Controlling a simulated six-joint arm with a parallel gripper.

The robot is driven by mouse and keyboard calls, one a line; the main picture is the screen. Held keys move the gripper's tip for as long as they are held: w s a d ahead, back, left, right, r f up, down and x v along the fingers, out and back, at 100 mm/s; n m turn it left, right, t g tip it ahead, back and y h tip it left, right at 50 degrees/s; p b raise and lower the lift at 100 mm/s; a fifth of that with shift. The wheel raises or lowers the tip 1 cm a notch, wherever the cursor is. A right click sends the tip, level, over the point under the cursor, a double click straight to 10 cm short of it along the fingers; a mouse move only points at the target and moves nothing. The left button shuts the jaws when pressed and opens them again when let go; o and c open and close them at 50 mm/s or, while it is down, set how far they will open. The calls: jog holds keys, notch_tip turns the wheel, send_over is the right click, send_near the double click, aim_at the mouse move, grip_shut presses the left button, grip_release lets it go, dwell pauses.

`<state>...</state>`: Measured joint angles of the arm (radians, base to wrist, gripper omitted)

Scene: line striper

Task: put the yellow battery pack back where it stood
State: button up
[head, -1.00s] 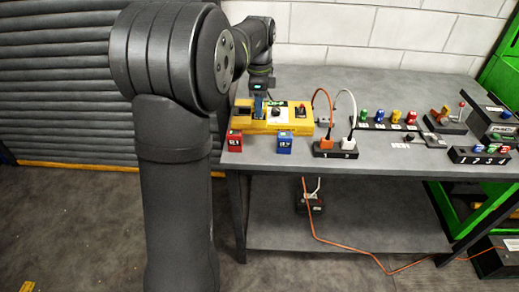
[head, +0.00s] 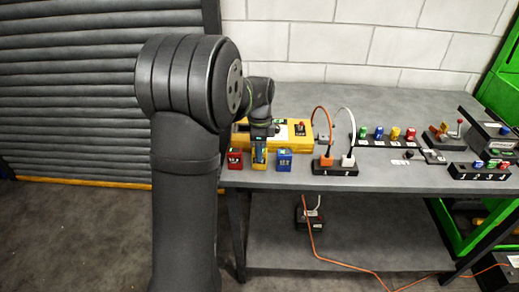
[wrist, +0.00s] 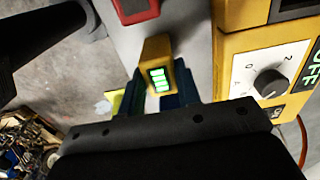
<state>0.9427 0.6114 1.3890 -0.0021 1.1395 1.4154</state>
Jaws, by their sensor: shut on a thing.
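The yellow battery pack (head: 259,157) is between my gripper's blue fingers, near the front edge of the table. It stands in line between the red pack (head: 235,160) and the blue pack (head: 284,160). In the wrist view the pack (wrist: 155,50) shows a lit green bar display, with a finger on each side. My gripper (wrist: 161,88) is shut on it. The pack's underside is hidden, so I cannot tell whether it touches the table. The red pack (wrist: 137,9) shows at the wrist view's top; the blue pack is not seen there.
The yellow machine (head: 307,143) lies just behind the packs, and its dial (wrist: 270,83) is close beside my gripper. A black socket block (head: 335,169) with orange and white plugs stands to the right. The grey table (head: 400,177) ends just in front of the packs.

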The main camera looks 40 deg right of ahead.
jog(key=shift+f, duration=0.15)
jog(key=o, duration=0.9)
notch_tip(320, 180, up, 12)
jog(key=shift+r, duration=0.2)
jog(key=shift+f, duration=0.15)
notch_tip(320, 180, down, 12)
jog(key=shift+r, duration=1.7)
